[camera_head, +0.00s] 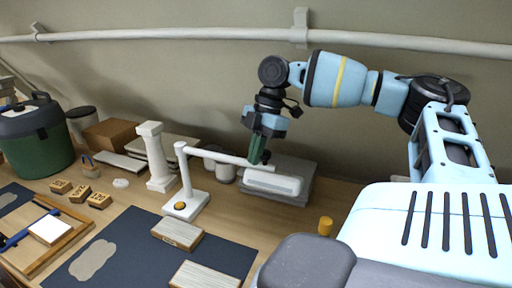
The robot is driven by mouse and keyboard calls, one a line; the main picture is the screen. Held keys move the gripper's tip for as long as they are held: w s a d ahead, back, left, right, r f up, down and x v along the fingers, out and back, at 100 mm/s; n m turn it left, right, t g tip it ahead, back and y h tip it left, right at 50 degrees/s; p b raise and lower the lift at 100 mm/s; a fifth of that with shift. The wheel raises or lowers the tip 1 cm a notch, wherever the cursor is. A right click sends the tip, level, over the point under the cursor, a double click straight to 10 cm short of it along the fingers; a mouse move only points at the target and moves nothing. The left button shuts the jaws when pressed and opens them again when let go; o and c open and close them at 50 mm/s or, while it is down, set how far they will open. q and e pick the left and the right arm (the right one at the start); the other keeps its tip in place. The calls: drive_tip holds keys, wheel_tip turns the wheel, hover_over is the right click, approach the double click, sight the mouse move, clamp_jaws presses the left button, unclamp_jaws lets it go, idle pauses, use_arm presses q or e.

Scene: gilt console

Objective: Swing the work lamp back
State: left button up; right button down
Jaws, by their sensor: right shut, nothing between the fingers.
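The white work lamp has a square base (186,205) with a round yellow-brown knob, an upright post and a long horizontal arm. The arm reaches right to its long white lamp head (272,183), which shows in front of a grey box. My right gripper (261,160) points down, shut and empty. Its green fingers are at the right end of the lamp arm, just above the lamp head. Whether they touch the lamp cannot be told. My left gripper is not in view.
A dark mat (140,249) with wooden blocks lies in front of the lamp. A white column (156,158) stands left of it, and a grey box (290,172) is behind the lamp head. A green bucket (38,140) is at far left. A yellow peg (325,226) stands at right.

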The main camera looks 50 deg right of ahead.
drive_tip(key=shift+a+r, duration=0.3)
drive_tip(key=shift+a, duration=0.5)
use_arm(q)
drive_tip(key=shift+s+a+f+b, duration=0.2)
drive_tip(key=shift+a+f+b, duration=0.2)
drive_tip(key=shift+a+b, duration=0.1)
use_arm(e)
drive_tip(key=v, duration=0.9)
drive_tip(key=shift+w+r, duration=0.3)
drive_tip(key=shift+w, duration=0.05)
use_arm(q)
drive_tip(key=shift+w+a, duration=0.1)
